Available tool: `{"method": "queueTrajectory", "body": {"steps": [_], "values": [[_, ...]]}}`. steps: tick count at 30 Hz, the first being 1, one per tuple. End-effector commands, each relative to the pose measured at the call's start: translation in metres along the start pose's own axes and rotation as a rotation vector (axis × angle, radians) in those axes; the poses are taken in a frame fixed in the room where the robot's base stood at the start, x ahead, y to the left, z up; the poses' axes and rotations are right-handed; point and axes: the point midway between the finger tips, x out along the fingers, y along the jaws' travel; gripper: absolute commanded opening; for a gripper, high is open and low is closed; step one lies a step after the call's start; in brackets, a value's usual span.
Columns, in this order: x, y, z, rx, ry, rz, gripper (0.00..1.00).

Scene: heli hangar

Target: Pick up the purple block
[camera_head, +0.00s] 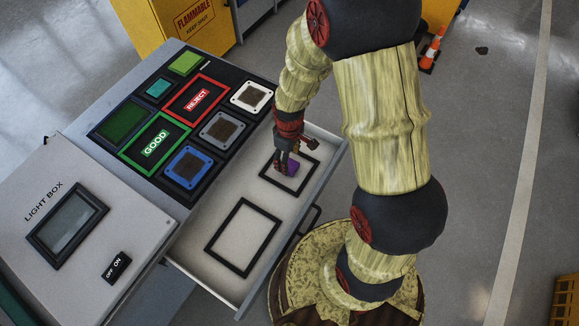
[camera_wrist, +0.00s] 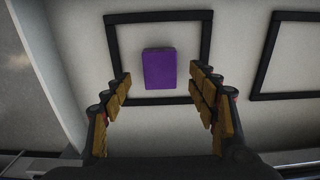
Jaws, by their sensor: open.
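The purple block (camera_wrist: 160,69) lies inside a black square outline (camera_wrist: 112,50) on the pale floor of an open drawer (camera_head: 272,210). My gripper (camera_wrist: 160,84) is open above the drawer, with its two padded fingers apart. In the wrist view the block shows between and just beyond the fingertips, with nothing held. In the head view my gripper (camera_head: 284,172) hangs over the same outline and partly hides the purple block (camera_head: 293,169). How high the fingertips are above the block is hard to tell.
A second, empty black outline (camera_head: 243,237) is in the drawer. The drawer's walls and handle (camera_head: 313,217) border this space. Left of it stand a cabinet top with a green GOOD frame (camera_head: 155,144), a red REJECT frame (camera_head: 196,99), several coloured pads, and a light box (camera_head: 68,226).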

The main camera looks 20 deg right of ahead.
Motion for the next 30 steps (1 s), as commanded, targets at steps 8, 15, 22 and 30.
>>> {"method": "queueTrajectory", "body": {"steps": [8,15,22,30], "values": [[0.041,0.0,0.001,0.001,-0.003,-0.002,0.59],[0.046,0.0,0.0,0.001,0.0,0.0,0.59],[0.046,0.0,0.0,0.001,0.0,0.0,0.5],[0.046,0.0,0.0,0.001,0.0,0.0,0.35]]}}
